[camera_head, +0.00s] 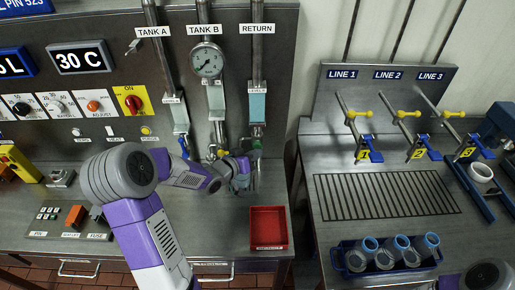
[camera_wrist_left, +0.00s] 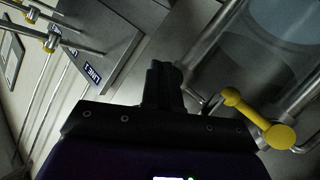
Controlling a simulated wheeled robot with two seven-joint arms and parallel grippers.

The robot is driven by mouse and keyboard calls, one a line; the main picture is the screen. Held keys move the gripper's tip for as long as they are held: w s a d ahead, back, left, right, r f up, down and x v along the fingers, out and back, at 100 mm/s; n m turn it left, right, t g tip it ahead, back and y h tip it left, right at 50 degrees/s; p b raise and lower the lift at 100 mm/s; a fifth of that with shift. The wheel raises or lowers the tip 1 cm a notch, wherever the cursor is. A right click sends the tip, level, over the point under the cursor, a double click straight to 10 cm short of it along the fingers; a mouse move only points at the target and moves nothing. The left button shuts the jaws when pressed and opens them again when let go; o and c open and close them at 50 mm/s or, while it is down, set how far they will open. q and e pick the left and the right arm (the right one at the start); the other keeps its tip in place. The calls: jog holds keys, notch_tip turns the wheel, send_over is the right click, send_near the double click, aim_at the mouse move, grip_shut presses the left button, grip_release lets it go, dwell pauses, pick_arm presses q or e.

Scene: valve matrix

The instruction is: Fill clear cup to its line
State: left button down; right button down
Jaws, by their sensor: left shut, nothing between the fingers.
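Several clear cups with blue rims, one of them a clear cup (camera_head: 361,254), lie tilted in a dark blue rack at the front of the right bench. My left gripper (camera_head: 242,172) is by the lower ends of the TANK B and RETURN pipes, partly hard to make out. In the left wrist view its fingers (camera_wrist_left: 165,85) are shut and empty. A yellow valve handle (camera_wrist_left: 258,119) is to the right of the fingers, apart from them. Three taps with yellow handles and blue levers, such as the LINE 1 tap (camera_head: 358,130), stand above a drain grate. My right gripper is out of view.
A red tray (camera_head: 268,228) sits on the left bench. The drain grate (camera_head: 385,195) is clear. A gauge (camera_head: 206,60) is on the TANK B pipe. A gap separates the benches.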

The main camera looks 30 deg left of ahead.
pick_arm(q)
jog(key=shift+s+d, duration=0.25)
jog(key=shift+s, duration=0.2)
jog(key=s+d, duration=0.1)
jog(key=s, duration=0.1)
jog(key=s+d, duration=0.1)
jog(key=s, duration=0.1)
jog(key=shift+s+d+b, duration=0.1)
jog(key=shift+d+b, duration=0.2)
jog(key=shift+b, duration=0.1)
dwell(0.4)
